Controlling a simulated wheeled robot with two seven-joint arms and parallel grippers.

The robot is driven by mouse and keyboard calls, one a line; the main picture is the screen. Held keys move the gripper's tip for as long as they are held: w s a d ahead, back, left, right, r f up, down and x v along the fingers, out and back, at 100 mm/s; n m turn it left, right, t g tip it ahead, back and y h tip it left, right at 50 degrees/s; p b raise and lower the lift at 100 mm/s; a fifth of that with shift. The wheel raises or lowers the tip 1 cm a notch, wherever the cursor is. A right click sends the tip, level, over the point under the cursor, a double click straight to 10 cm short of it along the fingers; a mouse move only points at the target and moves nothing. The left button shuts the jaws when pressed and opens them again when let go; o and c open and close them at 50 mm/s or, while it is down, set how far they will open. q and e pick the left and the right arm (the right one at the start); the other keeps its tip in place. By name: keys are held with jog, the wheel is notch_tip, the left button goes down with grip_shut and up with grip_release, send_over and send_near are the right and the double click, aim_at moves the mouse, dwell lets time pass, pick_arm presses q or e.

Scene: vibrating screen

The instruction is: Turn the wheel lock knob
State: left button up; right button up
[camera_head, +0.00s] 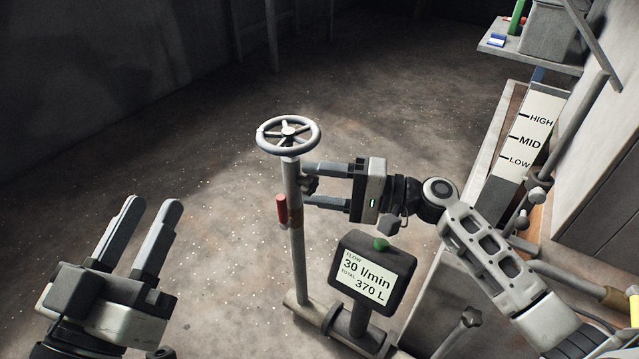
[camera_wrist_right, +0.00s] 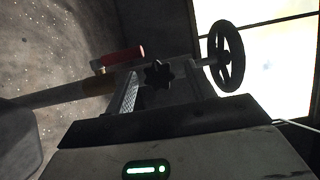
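The wheel lock knob (camera_head: 309,184) is a small dark knob on the side of an upright grey post (camera_head: 294,230), below a grey handwheel (camera_head: 289,135). In the right wrist view it is a black star-shaped knob (camera_wrist_right: 158,74), with the handwheel (camera_wrist_right: 227,57) to its right. My right gripper (camera_head: 308,183) reaches in from the right, fingers apart, one above and one below the knob. I cannot tell whether either finger touches it. My left gripper (camera_head: 152,205) is open and empty at lower left, well away from the post.
A red handle (camera_head: 282,209) is on the post's left side. A flow display (camera_head: 367,276) reading 30 l/min and 370 L stands at the post's lower right. A HIGH/MID/LOW level gauge (camera_head: 531,135) and pipes are at right. The floor (camera_head: 220,190) at left is clear.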

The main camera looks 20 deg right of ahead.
pick_arm(q)
jog(key=f+n, duration=0.1)
jog(key=f+n+g+y+p, duration=0.1)
jog(key=shift+s+d+f, duration=0.2)
jog(key=shift+s+f, duration=0.2)
pick_arm(e)
jog(key=v, duration=0.7)
jog(key=shift+s+d, duration=0.15)
jog(key=shift+d, duration=0.05)
pick_arm(q)
jog(key=shift+a, duration=0.1)
